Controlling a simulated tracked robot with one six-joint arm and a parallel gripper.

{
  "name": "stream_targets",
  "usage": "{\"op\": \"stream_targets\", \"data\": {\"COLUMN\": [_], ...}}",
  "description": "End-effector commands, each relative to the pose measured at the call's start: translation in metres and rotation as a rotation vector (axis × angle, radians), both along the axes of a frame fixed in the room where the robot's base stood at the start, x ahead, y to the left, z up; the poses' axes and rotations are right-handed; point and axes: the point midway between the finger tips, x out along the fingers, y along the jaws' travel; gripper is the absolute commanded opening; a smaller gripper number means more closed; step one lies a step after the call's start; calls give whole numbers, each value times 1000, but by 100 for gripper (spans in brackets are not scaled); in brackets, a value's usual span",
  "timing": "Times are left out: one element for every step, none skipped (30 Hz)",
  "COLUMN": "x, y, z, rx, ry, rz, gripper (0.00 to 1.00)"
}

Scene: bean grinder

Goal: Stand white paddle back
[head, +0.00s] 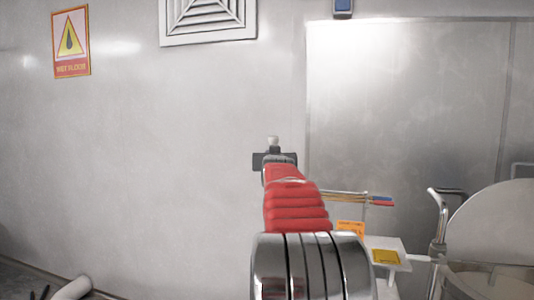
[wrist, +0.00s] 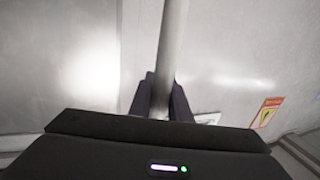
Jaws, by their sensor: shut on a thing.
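In the wrist view my gripper (wrist: 164,92) is shut on a long pale shaft, which I take to be the white paddle (wrist: 173,40). The shaft runs from between the dark fingers up to the top edge of the picture. In the head view my gripper (head: 273,160) is raised in front of the grey wall, at the far end of my red-sleeved arm. A small pale end of the paddle (head: 273,141) shows just above it. The rest of the paddle is hidden or out of view.
A white stand (head: 391,246) carries a yellow card (head: 386,257), with thin rods (head: 350,197) above it. A metal vessel (head: 490,280) with a raised round lid (head: 497,238) is at right. A pale cylinder (head: 72,288) lies low left.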

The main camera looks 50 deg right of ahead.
Motion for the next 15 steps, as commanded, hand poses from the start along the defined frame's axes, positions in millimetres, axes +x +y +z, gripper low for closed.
{"op": "stream_targets", "data": {"x": [-3,-4,-5,-6,-6,-7,-8,-9,-10,-11,-11,-11,-11,-11,-11], "y": [-2,-2,-3,-4,-4,-5,-6,-6,-7,-8,-8,-8,-8,-8,-7], "z": [-1,-2,-4,-6,-7,-10,-11,-13,-14,-16,-17,-21,-23,-25,-28], "rx": [-2,-2,-2,-2,-2,-2,-2,-2,-2,-2,-2,-3,-2,-2,-2], "ry": [-1,-1,-1,-1,-1,-1,-1,-1,0,0,0,0,0,0,0], "rz": [-4,-5,-7,-8,-9,-11,-13,-14,-16,-17,-19,-18,-17,-17,-17], "gripper": [0,0,0,0,0,0,0,0,0,0,0,0,0,0,0]}}
